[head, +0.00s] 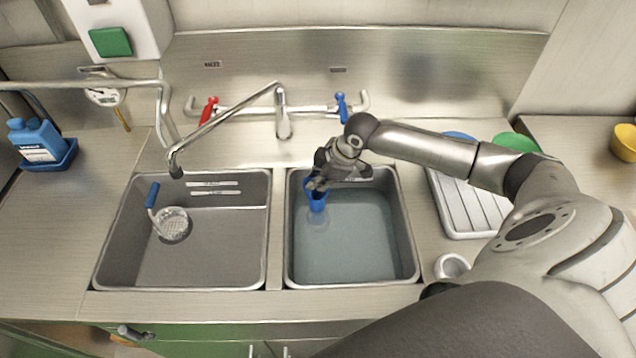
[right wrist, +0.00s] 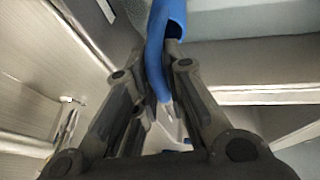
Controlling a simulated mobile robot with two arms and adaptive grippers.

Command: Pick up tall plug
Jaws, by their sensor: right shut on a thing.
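The tall plug, as I take the blue hollow piece (head: 316,202) to be, is at the back left of the right sink (head: 411,262). Its upper part shows above the water, and a pale blue patch shows in the water below it. My right gripper (head: 320,182) reaches in from the right and is shut on its upper part. In the right wrist view the blue piece (right wrist: 157,50) runs down between the fingers of my right gripper (right wrist: 163,88). Its lower end is unclear. My left gripper is not in view.
The left sink (head: 110,262) holds a strainer (head: 172,224) with a blue handle. A tap spout (head: 225,122) spans the back of the left sink. A ribbed drainer (head: 462,205) and a white cup (head: 451,267) stand right of the sinks. Blue bottles (head: 38,140) stand far left.

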